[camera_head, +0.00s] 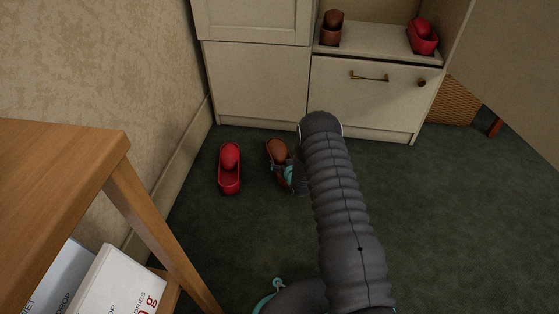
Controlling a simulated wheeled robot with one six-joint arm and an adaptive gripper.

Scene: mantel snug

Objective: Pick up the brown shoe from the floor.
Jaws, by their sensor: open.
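The brown shoe (277,150) lies on the dark green floor in front of the white cabinet. Its toe end shows, and the end nearer me is partly covered by my gripper. My gripper (284,174) is open and down at the shoe's near end, at its right side. My arm hides most of the gripper, so I cannot tell whether the fingers touch the shoe or straddle it.
A red shoe (229,168) lies on the floor just left of the brown one. The white cabinet (258,84) stands behind; its shelf holds another brown shoe (331,28) and another red shoe (423,36). A wooden table (62,160) stands at left. Floor at right is clear.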

